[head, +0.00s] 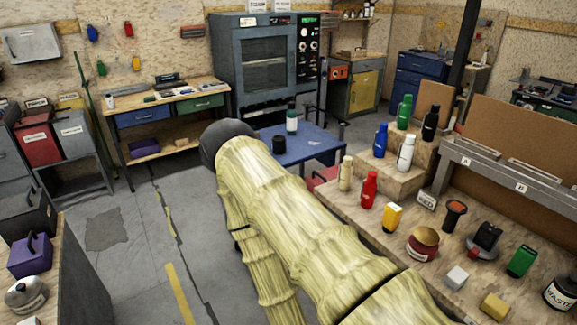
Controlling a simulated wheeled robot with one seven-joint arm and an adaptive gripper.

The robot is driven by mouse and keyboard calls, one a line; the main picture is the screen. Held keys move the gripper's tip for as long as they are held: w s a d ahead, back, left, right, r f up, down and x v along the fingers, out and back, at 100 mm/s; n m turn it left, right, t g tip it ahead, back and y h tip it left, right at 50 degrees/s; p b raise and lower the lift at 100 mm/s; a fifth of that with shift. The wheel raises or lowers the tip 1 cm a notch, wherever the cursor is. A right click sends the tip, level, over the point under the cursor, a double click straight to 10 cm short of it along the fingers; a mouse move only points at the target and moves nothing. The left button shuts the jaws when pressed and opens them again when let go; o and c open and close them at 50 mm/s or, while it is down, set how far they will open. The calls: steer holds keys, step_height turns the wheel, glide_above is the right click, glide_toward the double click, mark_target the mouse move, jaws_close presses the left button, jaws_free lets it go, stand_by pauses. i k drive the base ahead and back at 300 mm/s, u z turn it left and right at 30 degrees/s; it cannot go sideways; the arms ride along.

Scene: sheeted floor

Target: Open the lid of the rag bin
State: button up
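A row of bins stands at the far left in the head view. It includes a red-fronted bin (38,146) and a grey-fronted bin (73,130), with small label plates above them. The lettering is too small to read surely, so I cannot tell which one is the rag bin. The fronts of the red and grey bins look closed. My arm, in a pale yellow sleeve, crosses the middle of the view and bends at a dark joint, with another sleeved part hanging below. My gripper is not in view.
A workbench (170,98) with drawers stands beyond the bins. A blue table (315,146) is behind my arm. A wooden bench (350,205) with bottles and small items fills the right. A counter with a purple box (30,257) is at lower left. Grey floor (140,235) lies open between.

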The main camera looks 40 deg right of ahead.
mark_target(316, 178)
steer(key=z, duration=0.25)
steer(key=i, duration=1.1)
steer(key=z, duration=0.55)
